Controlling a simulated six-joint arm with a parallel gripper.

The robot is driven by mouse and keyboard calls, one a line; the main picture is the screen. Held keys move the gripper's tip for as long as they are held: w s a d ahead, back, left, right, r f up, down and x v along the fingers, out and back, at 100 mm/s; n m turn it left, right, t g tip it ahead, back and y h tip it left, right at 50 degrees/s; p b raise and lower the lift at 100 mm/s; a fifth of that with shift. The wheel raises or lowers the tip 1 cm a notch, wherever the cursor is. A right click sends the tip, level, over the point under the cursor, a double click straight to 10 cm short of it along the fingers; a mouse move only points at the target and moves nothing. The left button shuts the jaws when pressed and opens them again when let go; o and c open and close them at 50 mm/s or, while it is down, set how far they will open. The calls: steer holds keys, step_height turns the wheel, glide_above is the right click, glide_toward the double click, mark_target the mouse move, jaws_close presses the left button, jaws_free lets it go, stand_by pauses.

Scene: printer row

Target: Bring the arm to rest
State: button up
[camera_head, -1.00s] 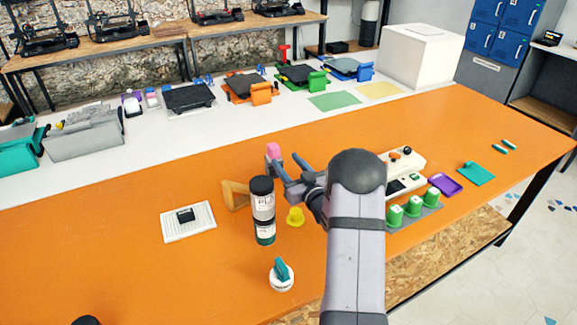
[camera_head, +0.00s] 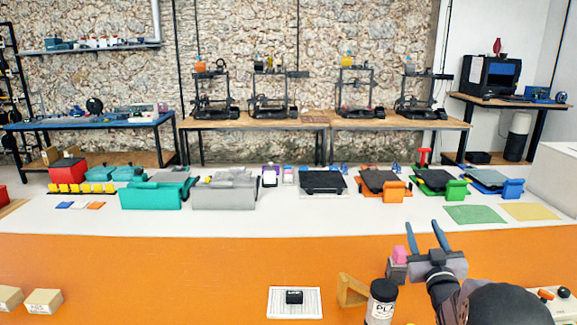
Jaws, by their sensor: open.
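My gripper (camera_head: 424,237) is in the lower right of the head view. Its two blue-grey fingers point up and away from me and are spread apart with nothing between them. The gripper appears above the orange table (camera_head: 180,270), just right of a dark-capped bottle (camera_head: 381,300) with a white label.
An orange-brown angled piece (camera_head: 352,290) stands beside the bottle. A white grid plate (camera_head: 281,303) with a black block lies left of it. Small cardboard boxes (camera_head: 43,301) sit at far left. A white strip (camera_head: 300,215) behind holds several printer beds and bins. The table's left middle is clear.

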steer(key=s+a+f+g+p, duration=0.2)
steer(key=s+f+g+p, duration=0.2)
steer(key=s+f+g, duration=0.55)
steer(key=s+a+f+g+p, duration=0.1)
steer(key=s+a+g, duration=0.1)
steer(key=s, duration=0.3)
steer(key=s+a+f+g+p, duration=0.1)
steer(key=s+f+g, duration=0.1)
steer(key=s, duration=0.4)
steer(key=s+a+f+g, duration=0.2)
steer(key=s, duration=0.4)
steer(key=shift+s+a+f+g+y+p, duration=0.2)
steer(key=shift+a+g+y+p, duration=0.1)
steer(key=shift+p, duration=0.1)
steer(key=s+a, duration=0.1)
steer(key=s, duration=0.1)
steer(key=s+a+g+p, duration=0.1)
steer(key=s, duration=0.2)
steer(key=s+a+g, duration=0.1)
steer(key=s+a, duration=0.1)
steer(key=shift+s+r+g+y, duration=0.15)
steer(key=shift+s+g+y, duration=0.15)
steer(key=shift+y, duration=0.1)
steer(key=s+a+r+g+y+p, duration=0.1)
steer(key=s+a+r+p, duration=0.2)
steer(key=a, duration=0.7)
steer(key=shift+s+a+r+m, duration=0.3)
steer(key=shift+a+r, duration=0.05)
steer(key=shift+r, duration=0.25)
